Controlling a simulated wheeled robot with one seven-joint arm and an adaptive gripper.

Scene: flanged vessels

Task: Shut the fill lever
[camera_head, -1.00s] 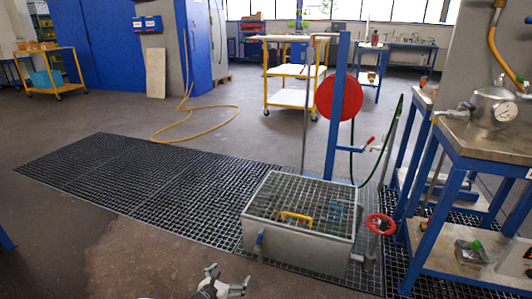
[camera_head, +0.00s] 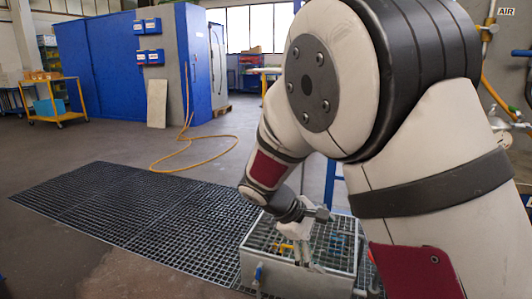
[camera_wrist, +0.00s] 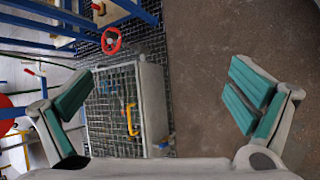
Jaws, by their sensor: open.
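No label shows which handle is the fill lever. A yellow handle (camera_head: 285,246) stands on the grating lid of the grey metal box (camera_head: 280,270); the wrist view also shows this yellow handle (camera_wrist: 131,118). A small blue lever (camera_head: 257,273) hangs on the box's front wall. A small red-tipped lever (camera_wrist: 29,71) shows at the left of the wrist view; my arm hides that area in the head view. My gripper (camera_wrist: 160,105) is open and empty, its green-padded fingers wide apart, above the box. In the head view it is partly hidden by my arm.
A red handwheel (camera_wrist: 111,41) stands beside the box, near blue bench frames. Part of a red disc (camera_wrist: 8,112) shows at the left edge. Floor grating (camera_head: 130,215) lies left of the box, with clear floor and a yellow hose (camera_head: 190,150) beyond.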

